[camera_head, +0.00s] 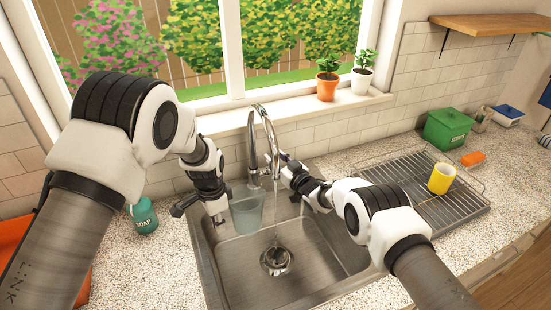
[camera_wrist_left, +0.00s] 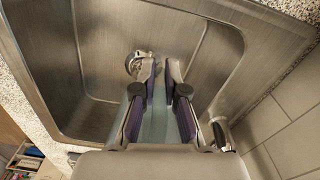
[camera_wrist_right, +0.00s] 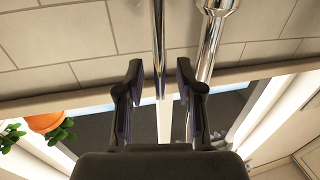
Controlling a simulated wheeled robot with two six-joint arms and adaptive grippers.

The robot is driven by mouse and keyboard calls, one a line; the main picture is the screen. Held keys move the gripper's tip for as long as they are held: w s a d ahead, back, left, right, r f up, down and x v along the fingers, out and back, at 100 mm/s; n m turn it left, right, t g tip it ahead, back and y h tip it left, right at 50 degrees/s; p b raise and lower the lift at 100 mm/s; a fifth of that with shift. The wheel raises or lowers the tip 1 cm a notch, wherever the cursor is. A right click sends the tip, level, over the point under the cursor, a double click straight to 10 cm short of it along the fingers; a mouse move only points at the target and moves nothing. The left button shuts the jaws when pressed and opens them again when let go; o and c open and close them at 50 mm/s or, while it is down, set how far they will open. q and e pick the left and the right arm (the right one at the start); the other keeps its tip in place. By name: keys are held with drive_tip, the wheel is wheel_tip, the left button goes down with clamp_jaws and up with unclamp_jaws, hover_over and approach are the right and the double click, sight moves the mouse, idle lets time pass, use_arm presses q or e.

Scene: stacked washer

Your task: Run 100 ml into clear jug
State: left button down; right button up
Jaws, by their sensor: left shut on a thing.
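The clear jug (camera_head: 247,214), a bluish see-through cup, hangs upright over the left part of the sink basin. My left gripper (camera_head: 229,198) is shut on it; in the left wrist view the jug (camera_wrist_left: 160,125) shows between the fingers. The chrome tap (camera_head: 252,150) stands behind the sink, its spout arched forward. A thin stream of water (camera_head: 276,222) seems to fall from the spout to the drain, right of the jug. My right gripper (camera_wrist_right: 160,75) is open beside the tap, its fingers apart with chrome tubes (camera_wrist_right: 158,35) beyond. The tap's handle is hard to make out.
The steel sink (camera_head: 237,277) has a round drain (camera_head: 276,260). A soap bottle (camera_head: 144,216) stands at the left. A drying rack (camera_head: 408,192) with a yellow mug (camera_head: 441,178) lies at the right. Potted plants (camera_head: 327,85) stand on the windowsill.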

drive_tip(key=shift+w, duration=0.1)
clamp_jaws()
drive_tip(key=shift+s+f, duration=0.2)
drive_tip(key=shift+s+d+f+t+y, duration=0.1)
drive_tip(key=shift+s+d+t+y, duration=0.1)
drive_tip(key=shift+s+t+y, duration=0.25)
unclamp_jaws()
drive_tip(key=shift+w, duration=0.15)
drive_tip(key=v, duration=1.2)
drive_tip(key=shift+f, duration=0.2)
